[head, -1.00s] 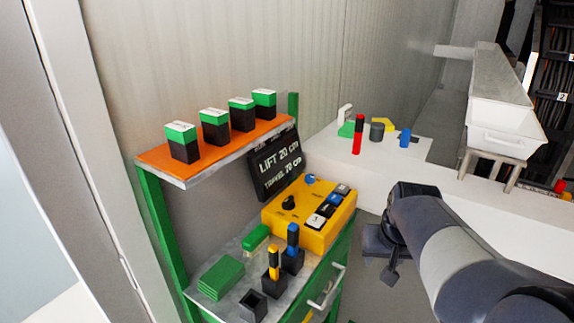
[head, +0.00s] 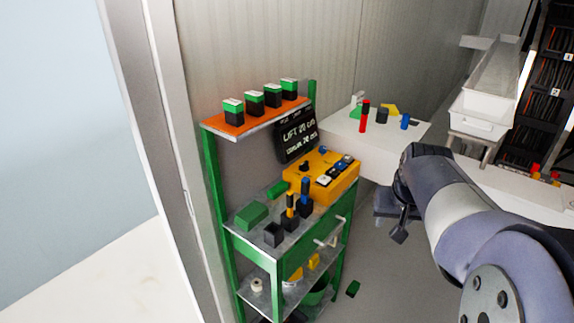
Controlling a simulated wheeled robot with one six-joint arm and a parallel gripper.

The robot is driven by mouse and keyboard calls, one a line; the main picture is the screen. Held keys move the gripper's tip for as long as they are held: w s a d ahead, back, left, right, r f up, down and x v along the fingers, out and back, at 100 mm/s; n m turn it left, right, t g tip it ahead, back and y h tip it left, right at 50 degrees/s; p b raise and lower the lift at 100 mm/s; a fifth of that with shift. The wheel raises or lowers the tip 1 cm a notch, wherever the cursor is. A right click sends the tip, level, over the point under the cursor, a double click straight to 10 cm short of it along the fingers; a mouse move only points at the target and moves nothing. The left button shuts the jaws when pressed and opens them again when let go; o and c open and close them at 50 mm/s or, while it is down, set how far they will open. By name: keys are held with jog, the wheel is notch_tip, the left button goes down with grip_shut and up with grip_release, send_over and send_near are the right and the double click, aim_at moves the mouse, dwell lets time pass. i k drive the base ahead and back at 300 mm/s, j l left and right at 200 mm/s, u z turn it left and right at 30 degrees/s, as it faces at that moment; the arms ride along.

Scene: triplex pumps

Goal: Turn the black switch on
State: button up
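The black switch (head: 304,166) is a small knob on top of the yellow control box (head: 341,188), near its left end. The box sits on the upper metal top of a green-framed cart and also carries a blue button and a row of black, blue and white keys. Which way the knob points is too small to tell. My gripper (head: 398,233) hangs right of the cart, apart from the box and switch. Its fingers are small and dark, and I cannot tell their opening.
The orange shelf (head: 236,131) above bears several green-and-black blocks. A black sign (head: 294,140) stands behind the box. Black holders (head: 273,235) and a green stack (head: 251,215) occupy the cart top.

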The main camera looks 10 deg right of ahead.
aim_at(304, 167)
jog(key=i+l+u, duration=0.1)
jog(key=u, duration=1.65)
jog(key=l+u, duration=0.1)
jog(key=l, duration=0.85)
jog(key=k+l+u, duration=0.1)
jog(key=l, duration=1.75)
jog(key=k+u, duration=0.05)
